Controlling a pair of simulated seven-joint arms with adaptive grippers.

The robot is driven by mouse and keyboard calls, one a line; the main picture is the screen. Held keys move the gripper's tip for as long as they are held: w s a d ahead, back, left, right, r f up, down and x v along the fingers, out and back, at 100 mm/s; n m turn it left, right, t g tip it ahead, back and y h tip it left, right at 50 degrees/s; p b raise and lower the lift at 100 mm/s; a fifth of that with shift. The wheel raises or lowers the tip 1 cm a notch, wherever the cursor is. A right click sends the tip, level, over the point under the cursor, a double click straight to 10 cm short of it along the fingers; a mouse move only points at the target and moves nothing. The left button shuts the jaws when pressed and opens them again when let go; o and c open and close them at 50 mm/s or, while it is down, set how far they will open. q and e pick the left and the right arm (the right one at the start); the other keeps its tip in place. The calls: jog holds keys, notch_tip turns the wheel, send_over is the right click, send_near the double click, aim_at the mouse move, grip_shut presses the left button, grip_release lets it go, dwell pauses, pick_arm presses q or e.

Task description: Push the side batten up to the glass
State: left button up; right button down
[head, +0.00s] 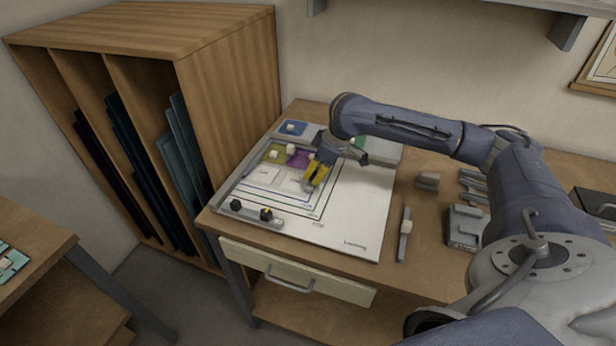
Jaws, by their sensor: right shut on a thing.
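My right gripper (309,187) reaches down over the white marked board (353,206) on the bench. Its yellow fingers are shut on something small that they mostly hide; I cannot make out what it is. Just left of it lie a purple glass piece (301,160) and a yellow-olive one (276,155), with pale knobs. A blue piece (292,128) with a pale knob is behind them. A grey batten with two dark knobs (251,213) lies along the board's front left edge. A narrow grey bar with a pale block (405,233) lies right of the board. My left gripper is out of view.
A wooden rack (228,100) with upright dark glass sheets stands left of the bench. Grey holders (465,227) and a small block (428,180) sit right of the board. A low table (30,245) with teal pieces is at far left. The board's front right is clear.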

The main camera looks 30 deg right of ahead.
jog(key=shift+w+a+f, duration=0.1)
jog(key=shift+w+a, duration=0.2)
jog(key=c, duration=1.3)
grip_release()
jog(key=shift+w, duration=0.1)
jog(key=shift+v, duration=6.05)
